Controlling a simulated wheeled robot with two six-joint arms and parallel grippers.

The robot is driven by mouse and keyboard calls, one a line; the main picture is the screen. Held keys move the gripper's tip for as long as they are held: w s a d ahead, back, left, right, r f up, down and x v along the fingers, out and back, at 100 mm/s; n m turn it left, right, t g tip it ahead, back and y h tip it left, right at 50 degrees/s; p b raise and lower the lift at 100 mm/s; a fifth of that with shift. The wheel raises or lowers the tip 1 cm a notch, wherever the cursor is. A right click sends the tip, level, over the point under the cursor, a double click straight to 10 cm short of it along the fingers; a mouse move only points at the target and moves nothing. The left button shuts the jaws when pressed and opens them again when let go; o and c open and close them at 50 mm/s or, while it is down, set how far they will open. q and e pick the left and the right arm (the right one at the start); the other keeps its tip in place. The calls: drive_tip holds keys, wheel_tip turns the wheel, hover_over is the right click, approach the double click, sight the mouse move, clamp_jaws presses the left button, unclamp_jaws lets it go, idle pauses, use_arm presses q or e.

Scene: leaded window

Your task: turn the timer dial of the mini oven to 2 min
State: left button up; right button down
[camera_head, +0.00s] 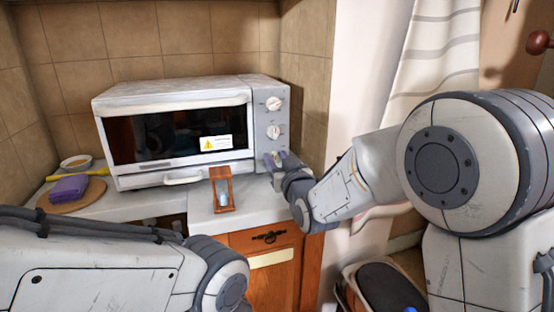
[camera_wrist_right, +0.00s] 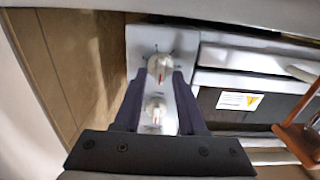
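The white mini oven (camera_head: 180,91) stands on the counter, with a grey control panel (camera_head: 263,87) at its right. Two knobs show in the head view, an upper knob (camera_head: 273,103) and a middle knob (camera_head: 274,131). My right gripper (camera_head: 274,160) is at the lowest knob and hides it there. The right wrist view, turned upside down, shows this lowest dial (camera_wrist_right: 160,66) between the open fingertips, with small gaps beside it. Its red mark points down in that picture. The middle knob also shows there (camera_wrist_right: 155,106). Dial lettering is unreadable. My left gripper is out of view.
A wooden sandglass (camera_head: 222,189) stands in front of the oven, left of my right gripper. A purple cloth (camera_head: 68,188) lies on a round board at the left, near a small bowl (camera_head: 76,162). A tiled wall (camera_head: 305,75) is right of the oven.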

idle(0.3)
drive_tip(key=m+b, duration=0.2)
drive_tip(key=m, duration=0.1)
drive_tip(key=shift+d+f, duration=0.15)
drive_tip(key=m+b, duration=0.2)
drive_tip(key=shift+d+m, duration=0.1)
drive_tip(key=shift+m, duration=0.2)
drive_tip(key=m+b, duration=0.1)
drive_tip(key=m, duration=0.1)
drive_tip(key=m+b, duration=0.1)
drive_tip(key=m, duration=0.1)
drive_tip(key=shift+w+d+f+m+b, duration=0.1)
drive_tip(key=shift+d+m+b, duration=0.05)
drive_tip(key=shift+m+b, duration=0.25)
drive_tip(key=c, duration=0.5)
unclamp_jaws()
